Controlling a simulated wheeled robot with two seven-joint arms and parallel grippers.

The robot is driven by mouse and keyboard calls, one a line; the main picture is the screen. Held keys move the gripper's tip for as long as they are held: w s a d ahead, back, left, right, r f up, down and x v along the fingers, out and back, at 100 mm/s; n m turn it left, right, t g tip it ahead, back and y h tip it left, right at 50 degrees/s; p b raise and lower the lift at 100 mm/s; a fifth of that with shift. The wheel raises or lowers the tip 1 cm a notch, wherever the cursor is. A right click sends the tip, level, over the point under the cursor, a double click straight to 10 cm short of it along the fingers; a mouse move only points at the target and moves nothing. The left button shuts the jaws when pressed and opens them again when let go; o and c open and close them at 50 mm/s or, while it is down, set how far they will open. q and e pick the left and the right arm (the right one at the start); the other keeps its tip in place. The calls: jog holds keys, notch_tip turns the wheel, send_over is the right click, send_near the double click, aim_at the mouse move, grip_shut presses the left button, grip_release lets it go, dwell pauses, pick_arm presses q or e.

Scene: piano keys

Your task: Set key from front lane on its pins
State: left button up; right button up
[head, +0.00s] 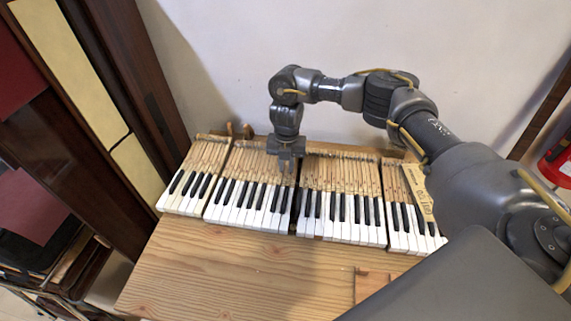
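The piano keys (340,232) lie in a row of blocks on the wooden bench, white and black fronts toward me and bare wooden shanks behind. A dark narrow gap (296,212) shows in the row just right of the block under my gripper. My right gripper (287,168) points down over the wooden shanks, near the back end of this gap. Its fingers are small here, and I cannot tell whether they hold a key. The pins are too small or hidden to make out. My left gripper is not in view.
The bench top (210,265) is bare at the front left. Low wooden strips (372,285) stand at the front right, partly hidden by my own body. A dark wooden cabinet (110,80) stands at the left, and a white wall (230,60) rises behind the bench.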

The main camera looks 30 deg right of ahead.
jog(key=shift+r, duration=0.15)
jog(key=shift+r+p, duration=0.95)
jog(key=shift+r, duration=0.05)
jog(key=o, duration=0.6)
jog(key=shift+c, duration=0.2)
notch_tip(320, 180, up, 5)
jog(key=p, duration=0.5)
